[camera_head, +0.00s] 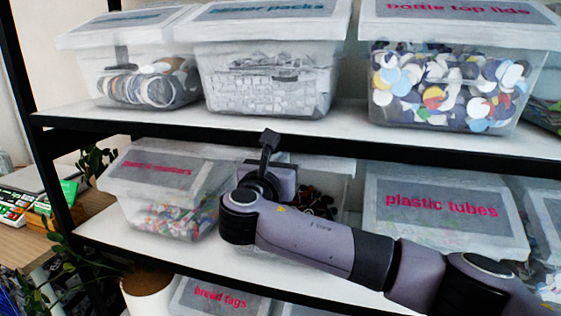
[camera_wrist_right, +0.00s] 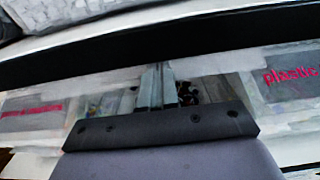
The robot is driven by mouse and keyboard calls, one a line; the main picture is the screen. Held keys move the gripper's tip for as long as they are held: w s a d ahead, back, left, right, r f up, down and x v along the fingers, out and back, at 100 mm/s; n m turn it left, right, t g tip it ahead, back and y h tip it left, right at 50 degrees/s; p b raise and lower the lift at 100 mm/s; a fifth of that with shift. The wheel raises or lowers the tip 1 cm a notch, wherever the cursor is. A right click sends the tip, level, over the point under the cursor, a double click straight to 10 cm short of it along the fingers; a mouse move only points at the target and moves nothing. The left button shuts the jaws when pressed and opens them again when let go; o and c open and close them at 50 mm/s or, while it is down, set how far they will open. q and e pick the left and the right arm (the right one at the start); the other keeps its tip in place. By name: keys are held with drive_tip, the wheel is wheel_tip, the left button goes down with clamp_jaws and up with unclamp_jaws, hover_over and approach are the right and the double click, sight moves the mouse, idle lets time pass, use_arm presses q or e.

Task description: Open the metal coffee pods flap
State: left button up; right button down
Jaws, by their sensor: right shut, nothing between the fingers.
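A clear bin (camera_head: 335,188) with dark and reddish contents stands on the middle shelf, mostly behind my right arm. Its label is hidden, so I cannot read whether it is the metal coffee pods bin. I cannot tell how its flap stands. In the right wrist view some dark contents (camera_wrist_right: 187,93) show just right of the fingers. My right gripper (camera_head: 269,139) is shut and empty, in front of this bin's upper part and just under the upper shelf's edge. Its closed fingers also show in the right wrist view (camera_wrist_right: 158,84). I cannot tell whether they touch the bin. My left gripper is not in view.
A bin with a pink label (camera_head: 160,168) stands to the left, and the plastic tubes bin (camera_head: 440,205) to the right. The black upper shelf edge (camera_head: 420,150) runs close above. Several lidded bins fill the upper shelf. A plant pot (camera_head: 148,295) stands low at the left.

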drive_tip(key=b+v, duration=0.1)
drive_tip(key=v, duration=0.6)
drive_tip(key=s+f+m+g+y, duration=0.2)
drive_tip(key=s+f+m+y, duration=0.15)
drive_tip(key=f, duration=0.65)
drive_tip(key=s+f+m+g+y, duration=0.25)
drive_tip(key=f+m, duration=0.25)
drive_tip(key=f, duration=0.5)
drive_tip(key=s+f+m+g+y, duration=0.2)
drive_tip(key=f+m+g+y, duration=0.15)
drive_tip(key=f, duration=0.55)
drive_tip(key=s+d+f+m+h, duration=0.1)
drive_tip(key=s+d+f+m, duration=0.6)
drive_tip(key=s+d+m, duration=0.2)
drive_tip(key=s+d+f+m+t, duration=0.1)
drive_tip(key=s+d+f+m, duration=0.6)
drive_tip(key=s+d+m, duration=0.2)
drive_tip(key=shift+s+d+f+h, duration=0.15)
drive_tip(key=shift+s+d+h, duration=0.2)
drive_tip(key=shift+s+d, duration=0.65)
